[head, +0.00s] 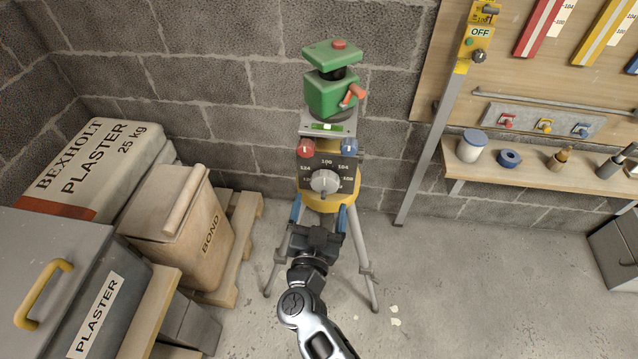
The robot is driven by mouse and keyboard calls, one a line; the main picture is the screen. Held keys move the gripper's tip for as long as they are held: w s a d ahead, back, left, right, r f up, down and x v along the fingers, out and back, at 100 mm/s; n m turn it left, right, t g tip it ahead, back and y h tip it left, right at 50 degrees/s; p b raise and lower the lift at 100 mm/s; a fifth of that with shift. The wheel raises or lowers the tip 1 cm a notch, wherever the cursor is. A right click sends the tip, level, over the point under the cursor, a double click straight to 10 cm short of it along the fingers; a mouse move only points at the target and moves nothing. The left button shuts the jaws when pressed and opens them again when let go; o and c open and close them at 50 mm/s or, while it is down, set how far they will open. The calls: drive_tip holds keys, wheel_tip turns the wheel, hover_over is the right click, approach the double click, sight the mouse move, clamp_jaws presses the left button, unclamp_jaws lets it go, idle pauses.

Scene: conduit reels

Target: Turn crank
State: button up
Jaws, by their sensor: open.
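A green box (329,96) sits on top of a tripod-mounted instrument near the wall. An orange-red crank (353,95) sticks out from its right side, with its grip end up and to the right. Above the box, a green plate (331,53) with a red knob stands on a dark post. My gripper (319,213) is open, pointing up the picture at the instrument's lower part, well below the crank. Its two blue-tipped fingers are spread apart just below the yellow base. It appears empty and apart from the crank.
Below the box are a level vial (324,127), a red knob (305,148), a blue knob (349,147) and a grey dial (324,182). Tripod legs (358,250) flank my gripper. Plaster bags (92,165) and a bin stand left. A shelf (540,174) and post stand right.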

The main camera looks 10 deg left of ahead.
sight(324, 187)
drive_tip(key=w+b, duration=0.1)
drive_tip(key=w, duration=0.5)
drive_tip(key=shift+w+d, duration=0.15)
drive_tip(key=c, duration=0.9)
drive_tip(key=shift+c, duration=0.2)
